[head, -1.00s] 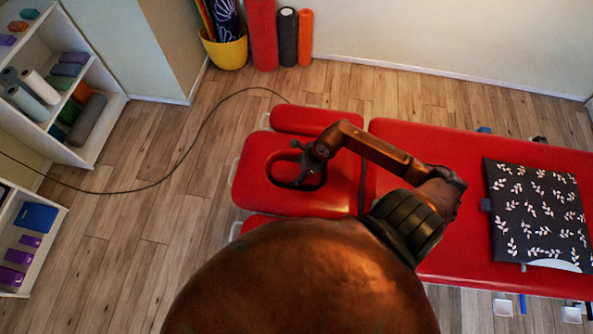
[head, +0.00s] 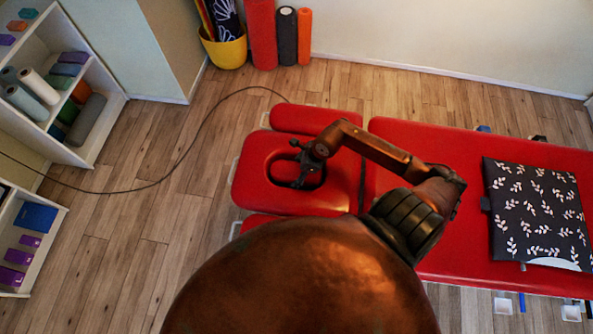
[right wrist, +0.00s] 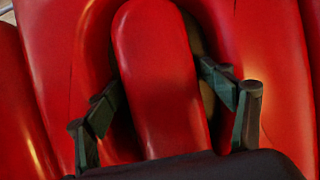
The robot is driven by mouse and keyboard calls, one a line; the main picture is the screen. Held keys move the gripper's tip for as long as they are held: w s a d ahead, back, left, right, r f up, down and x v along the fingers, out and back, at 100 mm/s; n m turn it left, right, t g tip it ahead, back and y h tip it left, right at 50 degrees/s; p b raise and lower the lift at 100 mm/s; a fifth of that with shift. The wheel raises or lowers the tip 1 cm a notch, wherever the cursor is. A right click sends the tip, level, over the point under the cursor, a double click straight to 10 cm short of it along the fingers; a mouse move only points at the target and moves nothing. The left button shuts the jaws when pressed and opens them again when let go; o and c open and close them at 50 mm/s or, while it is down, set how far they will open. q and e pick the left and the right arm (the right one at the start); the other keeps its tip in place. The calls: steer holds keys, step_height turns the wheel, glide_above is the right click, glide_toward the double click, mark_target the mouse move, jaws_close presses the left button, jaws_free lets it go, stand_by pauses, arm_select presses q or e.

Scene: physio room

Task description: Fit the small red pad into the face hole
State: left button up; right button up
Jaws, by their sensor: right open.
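The small red pad (right wrist: 160,70) is a long rounded piece in the middle of the right wrist view. It lies over or in the face hole (right wrist: 197,45) of the red headrest (right wrist: 265,60), with a dark gap along its right side. I cannot tell how deep it sits. My right gripper (right wrist: 163,88) is open, one finger on each side of the pad, with no clear grip on it. In the head view my right gripper (head: 301,165) is over the face hole (head: 310,180), and it largely hides the pad. My left gripper is not in view.
The red treatment table (head: 450,150) runs right from the headrest, with a dark leaf-patterned cushion (head: 537,210) on it. A red armrest (head: 300,119) lies behind the headrest. A cable (head: 200,130) crosses the open floor on the left. Shelves (head: 110,125) stand at far left.

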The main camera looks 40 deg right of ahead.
steer(key=v, duration=1.2)
steer(key=shift+s+f, duration=0.1)
steer(key=shift+s, duration=0.05)
